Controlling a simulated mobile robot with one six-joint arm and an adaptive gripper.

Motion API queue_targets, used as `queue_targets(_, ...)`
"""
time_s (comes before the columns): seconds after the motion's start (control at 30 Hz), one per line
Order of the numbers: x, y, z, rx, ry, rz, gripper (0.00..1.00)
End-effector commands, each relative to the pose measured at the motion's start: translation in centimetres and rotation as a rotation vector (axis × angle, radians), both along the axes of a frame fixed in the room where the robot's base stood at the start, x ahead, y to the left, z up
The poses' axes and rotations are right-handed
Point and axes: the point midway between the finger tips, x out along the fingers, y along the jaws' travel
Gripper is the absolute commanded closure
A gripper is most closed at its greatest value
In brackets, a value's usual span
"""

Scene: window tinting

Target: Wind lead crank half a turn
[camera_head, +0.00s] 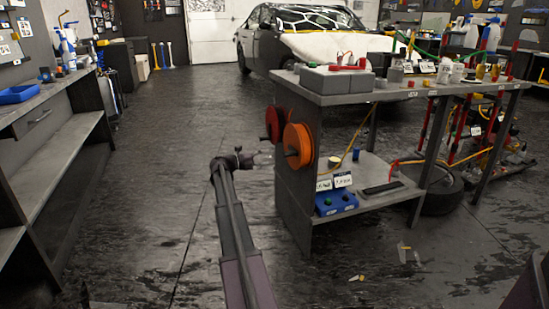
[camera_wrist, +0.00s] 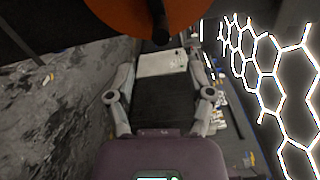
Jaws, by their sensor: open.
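Two round reels hang on the left end panel of the workbench: a red one (camera_head: 277,124) and an orange one (camera_head: 300,140), each with a dark knob on its left side. I cannot tell which is the lead crank. In the wrist view an orange disc (camera_wrist: 125,15) fills the top, with a dark knob (camera_wrist: 161,28) sticking out toward the camera. My gripper (camera_head: 265,156) is just left of the orange reel; it also shows in the wrist view (camera_wrist: 161,68). Its fingers are apart with nothing between them, below the knob in that picture, with no visible contact.
The workbench (camera_head: 415,91) carries grey boxes and bottles. Its lower shelf (camera_head: 385,199) holds a blue box (camera_head: 336,202) and small signs. A left counter (camera_head: 45,97) holds a blue tray (camera_head: 18,94). The floor between is open. A car (camera_head: 330,45) stands behind.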

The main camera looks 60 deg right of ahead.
Motion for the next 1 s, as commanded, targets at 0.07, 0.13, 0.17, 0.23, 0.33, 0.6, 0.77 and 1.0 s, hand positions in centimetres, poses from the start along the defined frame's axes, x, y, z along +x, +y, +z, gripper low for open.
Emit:
queue_targets(0.07,0.5,0.7,0.0,0.000,0.000,0.000,0.32)
queue_targets(0.13,0.8,1.1,0.0,0.000,0.000,0.000,0.32)
queue_targets(0.17,0.9,1.2,0.0,0.000,0.000,0.000,0.32)
queue_targets(0.23,1.1,1.4,0.0,0.000,0.000,0.000,0.32)
queue_targets(0.33,1.2,1.5,0.0,0.000,0.000,0.000,0.32)
queue_targets(0.6,1.2,1.5,0.0,0.000,0.000,0.000,0.44)
queue_targets(0.77,0.8,1.4,-0.1,-0.010,-0.020,0.015,0.92)
queue_targets(1.0,-0.6,0.2,-1.0,-0.073,-0.174,0.135,1.00)
